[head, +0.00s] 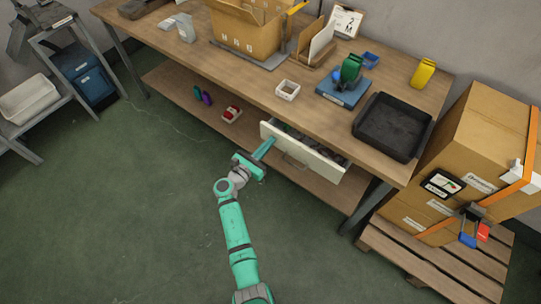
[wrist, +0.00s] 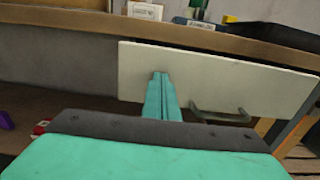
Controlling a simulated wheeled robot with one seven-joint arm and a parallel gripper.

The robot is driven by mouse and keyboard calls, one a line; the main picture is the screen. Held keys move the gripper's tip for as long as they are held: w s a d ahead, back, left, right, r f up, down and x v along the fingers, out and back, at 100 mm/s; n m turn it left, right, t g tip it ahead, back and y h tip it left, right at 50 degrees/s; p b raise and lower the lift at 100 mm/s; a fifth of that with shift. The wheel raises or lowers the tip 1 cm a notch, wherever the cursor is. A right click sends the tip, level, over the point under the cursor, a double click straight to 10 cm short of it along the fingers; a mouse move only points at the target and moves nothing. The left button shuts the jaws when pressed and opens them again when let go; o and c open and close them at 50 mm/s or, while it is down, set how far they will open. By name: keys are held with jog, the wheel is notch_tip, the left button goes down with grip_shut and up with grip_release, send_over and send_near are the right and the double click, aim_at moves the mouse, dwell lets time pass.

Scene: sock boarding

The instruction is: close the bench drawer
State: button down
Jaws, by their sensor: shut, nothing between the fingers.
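The bench drawer (head: 318,155) has a cream front and hangs under the wooden bench top, pulled partly out, with dark contents showing inside. In the wrist view its front panel (wrist: 225,80) fills the upper middle, with a dark bar handle (wrist: 221,117) on the lower right part. My gripper (head: 269,142) is shut and empty, its fingertips at the left part of the drawer front. In the wrist view the fingers (wrist: 160,78) overlap the panel left of the handle; I cannot tell whether they touch it.
The bench (head: 215,60) carries a cardboard box (head: 245,35), a black tray (head: 393,127) and a blue scale-like block (head: 343,90). A lower shelf (head: 185,95) runs below the drawer. Stacked cartons (head: 470,150) stand on a pallet at the right.

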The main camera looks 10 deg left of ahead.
jog(key=x, duration=0.6)
jog(key=shift+w+d+r, duration=0.1)
jog(key=shift+w+r, duration=0.05)
jog(key=shift+w, duration=0.05)
